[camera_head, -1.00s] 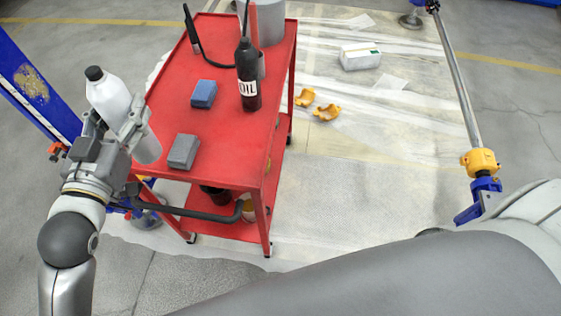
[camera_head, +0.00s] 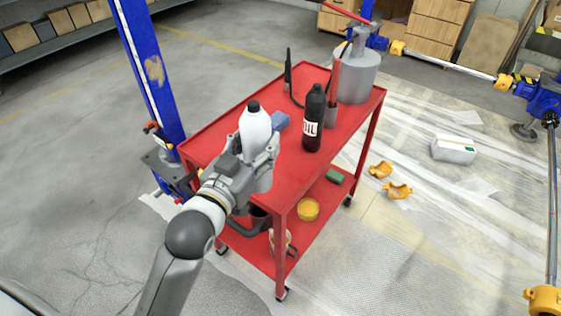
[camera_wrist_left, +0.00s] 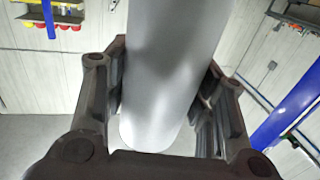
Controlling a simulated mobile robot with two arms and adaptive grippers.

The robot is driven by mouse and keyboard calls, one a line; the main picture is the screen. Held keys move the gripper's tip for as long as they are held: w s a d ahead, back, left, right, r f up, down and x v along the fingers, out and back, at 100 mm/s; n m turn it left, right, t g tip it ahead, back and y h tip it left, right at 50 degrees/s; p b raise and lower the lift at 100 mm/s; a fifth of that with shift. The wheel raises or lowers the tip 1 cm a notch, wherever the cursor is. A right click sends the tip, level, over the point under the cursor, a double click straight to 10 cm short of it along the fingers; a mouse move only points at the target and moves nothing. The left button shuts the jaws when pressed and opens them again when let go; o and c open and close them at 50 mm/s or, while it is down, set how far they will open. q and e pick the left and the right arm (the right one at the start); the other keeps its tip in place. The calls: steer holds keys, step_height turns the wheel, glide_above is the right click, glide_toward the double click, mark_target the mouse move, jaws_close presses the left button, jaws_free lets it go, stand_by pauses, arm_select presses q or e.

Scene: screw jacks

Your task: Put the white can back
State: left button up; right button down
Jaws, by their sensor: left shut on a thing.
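The white can (camera_head: 256,128) is a bottle-shaped container with a black cap. My left gripper (camera_head: 258,158) is shut on it and holds it roughly upright at the near left end of the red cart (camera_head: 340,137) in the head view. Whether its base touches the cart top cannot be told. In the left wrist view the can (camera_wrist_left: 172,70) fills the space between the two fingers (camera_wrist_left: 165,95). A black OIL bottle (camera_head: 313,120) stands on the cart top, right of the can. My right gripper is not in view.
A blue block (camera_head: 280,121) lies just behind the can. A grey metal container (camera_head: 357,78) stands at the cart's far end. A blue post (camera_head: 152,75) rises left of the cart. Orange pieces (camera_head: 397,190) and a white box (camera_head: 453,149) lie on the floor to the right.

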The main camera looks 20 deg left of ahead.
arm_select(q)
steer(key=w+d+f, duration=0.1)
steer(key=w+f, duration=0.8)
steer(key=f, duration=0.1)
steer(key=shift+d+f, duration=0.15)
steer(key=shift+d, duration=0.1)
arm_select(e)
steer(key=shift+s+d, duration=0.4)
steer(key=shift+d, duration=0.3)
arm_select(q)
steer(key=shift+f, duration=0.15)
steer(key=o, duration=0.9)
steer(key=shift+f, duration=0.15)
steer(key=shift+c, duration=0.2)
steer(key=o, duration=0.4)
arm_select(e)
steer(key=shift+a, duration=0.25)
arm_select(q)
steer(key=shift+o, duration=0.2)
